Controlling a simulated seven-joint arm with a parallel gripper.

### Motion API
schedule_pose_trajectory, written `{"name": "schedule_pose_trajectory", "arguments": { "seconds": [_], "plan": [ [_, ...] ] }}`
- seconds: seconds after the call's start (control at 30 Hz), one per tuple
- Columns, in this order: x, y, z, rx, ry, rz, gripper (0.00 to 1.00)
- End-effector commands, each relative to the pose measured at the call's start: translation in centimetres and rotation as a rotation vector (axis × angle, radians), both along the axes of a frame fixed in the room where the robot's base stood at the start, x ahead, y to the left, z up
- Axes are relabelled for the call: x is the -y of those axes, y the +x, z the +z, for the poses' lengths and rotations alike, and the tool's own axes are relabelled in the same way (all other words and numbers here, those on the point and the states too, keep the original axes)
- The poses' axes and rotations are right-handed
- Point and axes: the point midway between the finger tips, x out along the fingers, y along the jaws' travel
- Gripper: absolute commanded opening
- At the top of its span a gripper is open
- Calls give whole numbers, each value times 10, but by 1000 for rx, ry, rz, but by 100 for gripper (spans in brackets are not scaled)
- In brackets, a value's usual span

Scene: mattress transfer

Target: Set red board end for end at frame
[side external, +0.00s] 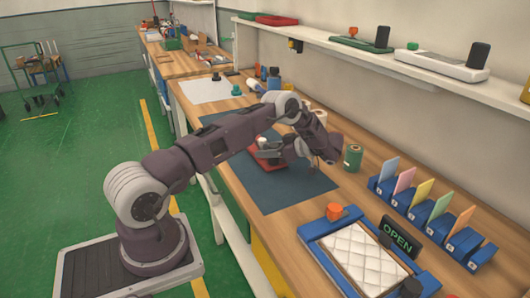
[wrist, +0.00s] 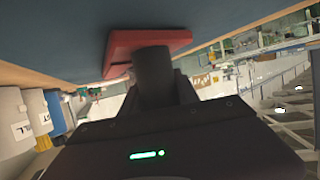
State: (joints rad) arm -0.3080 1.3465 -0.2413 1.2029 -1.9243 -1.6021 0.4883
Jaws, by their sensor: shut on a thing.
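The red board (side external: 259,162) is over the dark blue mat, at the end of my arm and partly hidden behind my gripper. My gripper (side external: 271,152) points left in the side view and is shut on the board. In the wrist view the red board (wrist: 122,47) sits just beyond the dark fingers of my gripper (wrist: 153,70), against the blue mat. I cannot tell whether the board touches the mat. The blue frame (side external: 322,232) lies at the near right of the bench, with a white quilted mattress (side external: 365,252) in it.
The dark blue mat (side external: 290,195) is clear in front of my gripper. A green spool (side external: 353,157) stands right of it. An orange object (side external: 334,211) is at the frame's far corner. An OPEN sign (side external: 401,236) and blue card holders (side external: 425,215) stand right of the frame.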

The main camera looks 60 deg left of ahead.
Motion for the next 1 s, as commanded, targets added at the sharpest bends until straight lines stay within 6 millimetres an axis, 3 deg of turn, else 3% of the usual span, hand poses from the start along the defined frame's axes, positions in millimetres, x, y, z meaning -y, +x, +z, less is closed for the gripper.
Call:
{"name": "schedule_pose_trajectory", "arguments": {
  "seconds": [0.3,0.47,0.63,0.77,0.87,1.0],
  "plan": [
    [-1,0,74,3,4,1,0],
    [-4,5,102,3,2,-30,0],
    [-20,46,150,5,5,-272,0],
    [-15,92,193,3,7,-550,0],
    [5,124,221,0,6,-777,0],
    [54,157,247,-5,5,-1102,0]
  ]
}}
